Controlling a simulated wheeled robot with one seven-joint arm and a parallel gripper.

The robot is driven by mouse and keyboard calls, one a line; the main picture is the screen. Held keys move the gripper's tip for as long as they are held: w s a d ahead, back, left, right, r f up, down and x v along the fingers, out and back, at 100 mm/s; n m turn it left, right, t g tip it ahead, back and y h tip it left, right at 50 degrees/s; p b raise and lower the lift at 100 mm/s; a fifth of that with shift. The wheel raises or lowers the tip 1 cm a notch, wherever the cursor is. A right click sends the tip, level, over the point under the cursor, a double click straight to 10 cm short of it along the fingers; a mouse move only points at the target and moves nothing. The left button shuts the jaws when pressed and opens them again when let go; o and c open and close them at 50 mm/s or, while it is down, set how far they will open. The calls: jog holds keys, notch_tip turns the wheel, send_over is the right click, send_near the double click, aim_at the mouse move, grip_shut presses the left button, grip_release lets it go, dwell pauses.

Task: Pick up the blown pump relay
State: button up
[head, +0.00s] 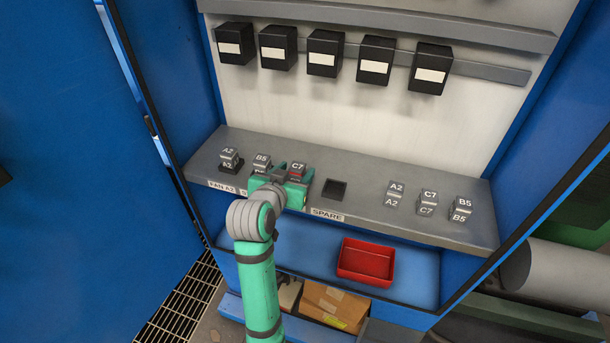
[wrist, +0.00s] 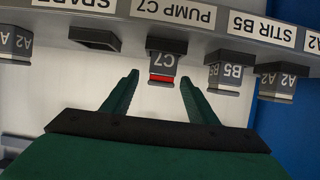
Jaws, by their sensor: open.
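The pump relay (head: 298,169) is a grey block marked C7 with a red band, seated in the shelf of the blue cabinet. In the wrist view the relay (wrist: 162,64) hangs upside down in the picture, below the label PUMP C7. My gripper (head: 284,175) is at the relay from the front, and its fingers hide part of the relay. In the wrist view my gripper (wrist: 159,82) is open. One finger is on each side of the relay's red end, with visible gaps. The fingers do not appear to touch it.
Relays B5 (head: 262,160) and A2 (head: 229,156) sit to the left. The SPARE socket (head: 335,189) is empty. Loose-looking relays A2 (head: 395,191), C7 (head: 427,199) and B5 (head: 462,207) stand at right. A red tray (head: 345,270) lies below. Black boxes (head: 323,54) hang above.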

jog(key=shift+x, duration=1.05)
jog(key=c, duration=1.2)
jog(key=shift+o, duration=0.2)
jog(key=shift+r, duration=0.15)
